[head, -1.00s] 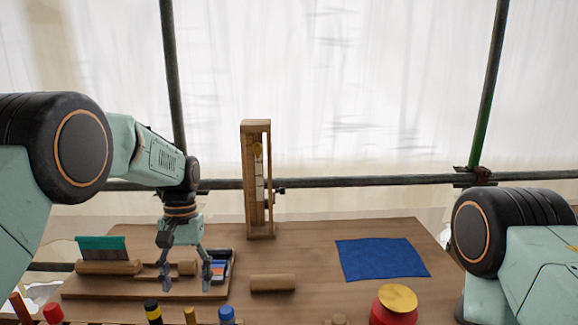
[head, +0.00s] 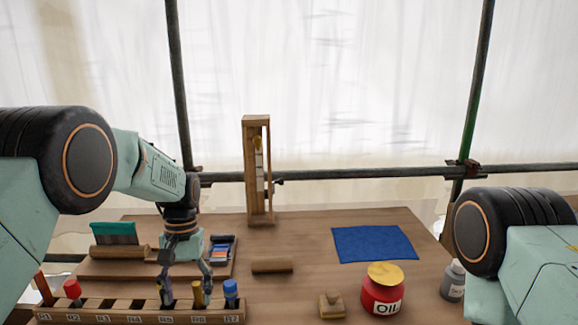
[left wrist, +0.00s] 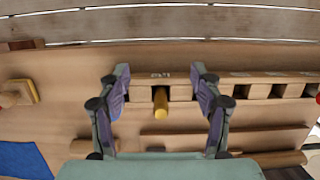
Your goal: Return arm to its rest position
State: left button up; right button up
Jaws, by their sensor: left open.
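My left gripper (head: 188,291) is open, fingers pointing down, at the slotted wooden rack (head: 130,317) in the front left. In the left wrist view the open gripper (left wrist: 160,72) has a short yellow peg (left wrist: 160,103) between its spread fingers. The fingers look apart from the peg. In the head view the yellow peg (head: 197,293) stands in the rack near label R6. A dark piece beside it is partly hidden by a finger. My right gripper is out of view; only part of my right arm shows at the right edge.
A red-capped piece (head: 72,290) and a blue-capped piece (head: 231,291) stand in the rack. Behind lie a wooden board (head: 110,269), a wooden cylinder (head: 272,267) and a blue cloth (head: 374,243). A tall wooden frame (head: 248,175) stands at the back. A red oil pot (head: 382,296) is front right.

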pick_arm(q)
jog(key=s+a+f+t+b, duration=0.1)
jog(key=s+f+b, duration=0.1)
jog(key=s+f, duration=0.8)
jog(key=s+a+f+b, duration=0.15)
jog(key=s+f, duration=0.45)
jog(key=f, duration=0.7)
jog(key=s+f+t+b, duration=0.1)
jog(key=s+f+b, duration=0.2)
jog(key=s, duration=1.8)
jog(key=shift+s+d+f+t, duration=0.2)
jog(key=shift+s+f+t, duration=0.1)
jog(key=shift+f, duration=0.15)
